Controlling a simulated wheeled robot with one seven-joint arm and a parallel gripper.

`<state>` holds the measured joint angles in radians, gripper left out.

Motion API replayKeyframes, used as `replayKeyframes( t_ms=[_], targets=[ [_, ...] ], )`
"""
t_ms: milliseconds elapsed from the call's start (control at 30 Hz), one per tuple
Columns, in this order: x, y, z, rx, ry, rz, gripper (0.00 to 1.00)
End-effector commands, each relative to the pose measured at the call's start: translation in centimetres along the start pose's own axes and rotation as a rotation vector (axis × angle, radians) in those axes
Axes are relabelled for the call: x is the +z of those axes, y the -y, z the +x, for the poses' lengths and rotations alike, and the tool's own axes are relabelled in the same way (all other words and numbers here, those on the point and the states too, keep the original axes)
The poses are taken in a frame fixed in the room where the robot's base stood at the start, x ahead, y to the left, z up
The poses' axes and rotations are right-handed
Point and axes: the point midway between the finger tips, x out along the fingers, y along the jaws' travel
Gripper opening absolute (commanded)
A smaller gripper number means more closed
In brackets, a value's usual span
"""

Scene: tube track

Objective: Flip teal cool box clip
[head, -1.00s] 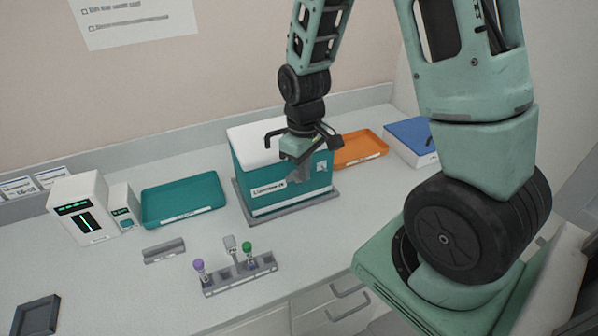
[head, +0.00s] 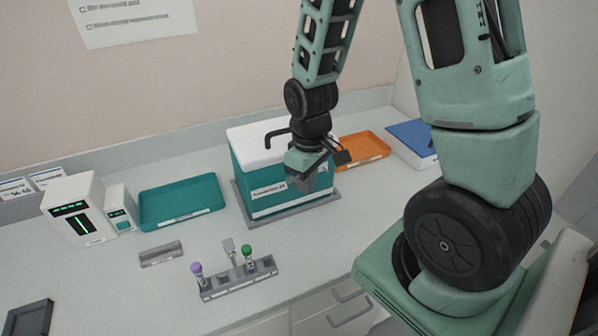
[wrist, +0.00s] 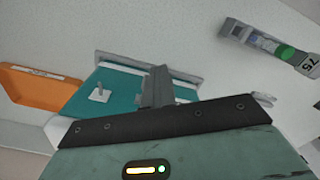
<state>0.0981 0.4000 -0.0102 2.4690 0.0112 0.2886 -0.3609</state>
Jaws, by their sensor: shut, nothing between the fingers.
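The teal cool box (head: 262,178) with a white lid (head: 256,141) stands on a grey base on the counter. It also shows in the wrist view (wrist: 122,88). My gripper (head: 322,187) is in front of the box's right part, pointing down. In the wrist view its fingers (wrist: 158,84) are shut and empty, to the right of the clip. I cannot tell whether they touch the box.
An orange tray (head: 362,148) and a blue-topped box (head: 412,137) are right of the cool box. A teal tray (head: 181,222) and white devices (head: 78,209) stand left.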

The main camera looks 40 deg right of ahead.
Motion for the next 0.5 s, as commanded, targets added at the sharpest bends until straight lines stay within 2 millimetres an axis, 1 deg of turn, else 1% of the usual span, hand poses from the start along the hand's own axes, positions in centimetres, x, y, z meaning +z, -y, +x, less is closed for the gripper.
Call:
replayKeyframes(
  t_ms=[33,367,500],
  targets=[
    [-0.51,-0.30,-0.10,0.011,-0.026,0.002,0.00],
    [-0.29,-0.01,-0.21,0.010,-0.026,0.001,0.00],
    [-0.18,0.11,-0.93,0.009,-0.026,0.000,0.00]
  ],
)
